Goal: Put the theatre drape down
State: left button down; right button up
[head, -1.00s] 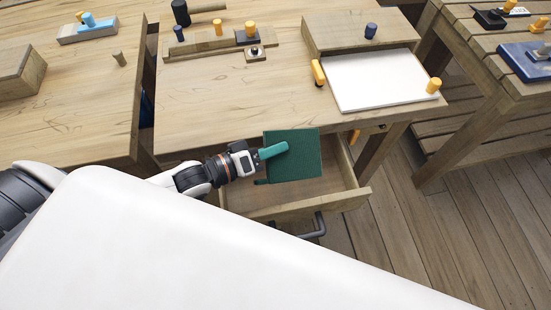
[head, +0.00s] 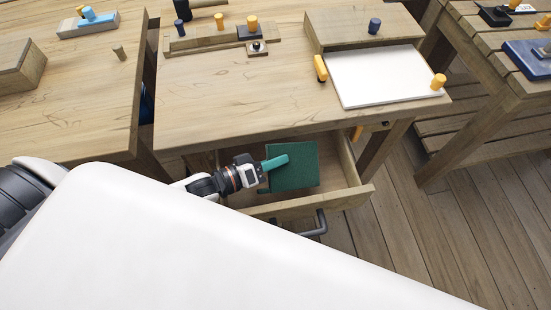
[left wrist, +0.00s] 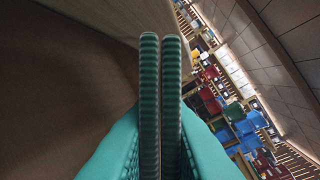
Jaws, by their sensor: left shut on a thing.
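The theatre drape (head: 300,172) shows as a dark green, flat, nearly square piece in the head view. It is within the outline of the open drawer (head: 345,200) under the middle table; I cannot tell whether it touches the drawer floor. My left gripper (head: 277,162), with lighter teal fingers, is shut on the drape at its upper left part. In the left wrist view the two teal fingers (left wrist: 160,100) are pressed together, and the drape cannot be made out between them. My right gripper is not in view.
The middle table (head: 240,95) overhangs the back of the drawer. A white board (head: 385,78) with yellow pieces lies on its right side, beside a wooden box (head: 345,30). A bar handle (head: 313,226) sticks out from the drawer front. The tabletop's middle is clear.

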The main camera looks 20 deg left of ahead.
pick_arm(q)
jog(key=shift+f, duration=0.35)
jog(key=c, duration=1.4)
grip_release()
jog(key=shift+r, duration=0.15)
jog(key=v, duration=0.8)
jog(key=r+v, duration=0.1)
jog(key=v, duration=0.3)
jog(key=shift+p, duration=0.35)
